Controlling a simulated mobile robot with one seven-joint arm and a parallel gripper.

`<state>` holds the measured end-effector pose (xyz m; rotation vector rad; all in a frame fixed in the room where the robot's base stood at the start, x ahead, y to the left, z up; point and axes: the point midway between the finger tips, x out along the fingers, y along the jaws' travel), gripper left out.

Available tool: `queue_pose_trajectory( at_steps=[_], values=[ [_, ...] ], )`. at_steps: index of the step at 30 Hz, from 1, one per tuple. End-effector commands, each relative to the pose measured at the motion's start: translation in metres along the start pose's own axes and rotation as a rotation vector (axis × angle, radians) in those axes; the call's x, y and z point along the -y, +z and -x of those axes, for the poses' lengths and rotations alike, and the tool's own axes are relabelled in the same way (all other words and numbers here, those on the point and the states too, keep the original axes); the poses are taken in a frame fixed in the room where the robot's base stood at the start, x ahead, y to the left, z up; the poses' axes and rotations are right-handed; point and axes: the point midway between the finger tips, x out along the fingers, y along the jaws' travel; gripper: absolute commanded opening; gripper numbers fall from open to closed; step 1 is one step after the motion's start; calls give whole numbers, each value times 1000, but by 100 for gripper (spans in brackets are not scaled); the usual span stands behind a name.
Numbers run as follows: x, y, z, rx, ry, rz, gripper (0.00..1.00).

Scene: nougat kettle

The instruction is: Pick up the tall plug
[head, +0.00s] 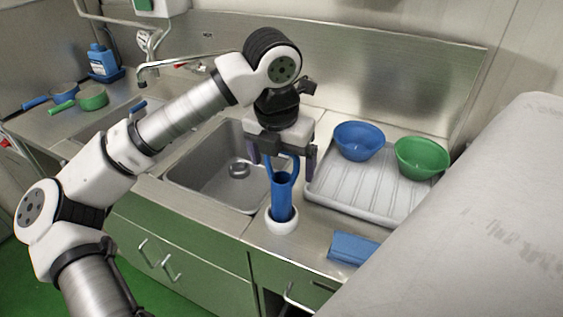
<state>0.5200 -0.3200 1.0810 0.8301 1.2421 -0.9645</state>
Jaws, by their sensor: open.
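The tall plug (282,200) is a blue upright tube with a loop handle at its top. Its lower end sits in a white ring-shaped holder (282,224) on the steel counter, right of the sink basin (205,185). My gripper (283,163) points down above the plug. Its dark fingers are open, one on each side of the loop handle, with gaps visible in this view. I cannot tell how well they line up in depth. The bottom of the plug is hidden inside the white holder.
A ribbed drainboard (345,200) at the right bears a blue bowl (359,141) and a green bowl (421,158). A blue block-like item (352,249) lies near the front edge. A faucet (172,64) reaches over the sinks. A blue bottle (103,62) and pans stand at left.

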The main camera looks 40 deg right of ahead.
Motion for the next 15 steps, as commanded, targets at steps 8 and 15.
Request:
queue_pose_trajectory(
  at_steps=[8, 15],
  values=[
    [0, 0, -12, 1, 0, 0, 90],
    [0, 0, -11, 1, 0, 0, 72]
  ],
)
